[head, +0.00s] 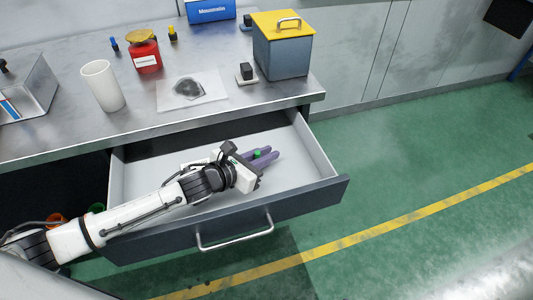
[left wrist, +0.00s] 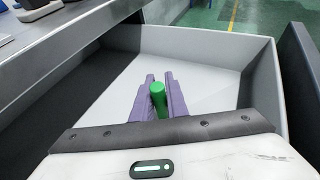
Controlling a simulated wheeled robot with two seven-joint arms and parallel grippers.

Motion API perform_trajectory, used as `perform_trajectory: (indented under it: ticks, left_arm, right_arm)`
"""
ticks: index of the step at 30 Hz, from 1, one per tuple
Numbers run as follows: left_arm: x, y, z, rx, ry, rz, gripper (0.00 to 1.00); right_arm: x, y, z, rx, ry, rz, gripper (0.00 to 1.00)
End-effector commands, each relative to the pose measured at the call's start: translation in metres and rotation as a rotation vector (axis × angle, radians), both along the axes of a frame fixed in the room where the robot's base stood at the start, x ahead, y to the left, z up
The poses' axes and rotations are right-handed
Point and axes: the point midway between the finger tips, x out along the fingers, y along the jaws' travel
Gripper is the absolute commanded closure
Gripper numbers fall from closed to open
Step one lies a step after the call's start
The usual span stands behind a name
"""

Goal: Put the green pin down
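The green pin (head: 257,154) is inside the open drawer, between the purple fingers of my left gripper (head: 268,154). In the left wrist view the green pin (left wrist: 158,100) stands between the two purple fingers (left wrist: 161,84), which appear to touch it on both sides. Its lower part is hidden behind the gripper body. I cannot tell whether the pin touches the drawer floor. The light grey drawer (head: 315,160) is pulled out from under the metal bench. My right gripper is not in view.
Drawer walls (left wrist: 262,85) surround the gripper; the drawer floor around it looks bare. A metal tray (head: 35,85) is at left.

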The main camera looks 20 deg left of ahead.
Motion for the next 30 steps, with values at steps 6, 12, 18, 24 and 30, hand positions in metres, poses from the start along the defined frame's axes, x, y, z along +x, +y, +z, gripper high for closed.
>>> perform_trajectory:
  ticks: [6, 12, 18, 24, 30]
  left_arm:
    - [0.000, 0.000, 0.000, 0.000, 0.000, 0.000, 0.70]
    - [0.000, 0.000, 0.003, -0.001, 0.000, 0.000, 0.70]
    - [-0.020, 0.010, 0.011, 0.001, 0.002, 0.000, 0.70]
    - [-0.057, 0.028, 0.028, 0.003, 0.003, -0.002, 0.70]
    - [-0.086, 0.043, 0.041, 0.002, 0.002, 0.001, 0.70]
  right_arm:
    - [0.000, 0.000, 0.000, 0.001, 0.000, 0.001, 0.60]
    - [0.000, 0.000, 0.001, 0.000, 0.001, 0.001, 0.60]
    - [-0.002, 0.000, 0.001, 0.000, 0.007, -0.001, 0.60]
    - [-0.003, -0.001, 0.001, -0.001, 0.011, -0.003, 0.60]
    - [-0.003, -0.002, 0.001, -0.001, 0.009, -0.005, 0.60]
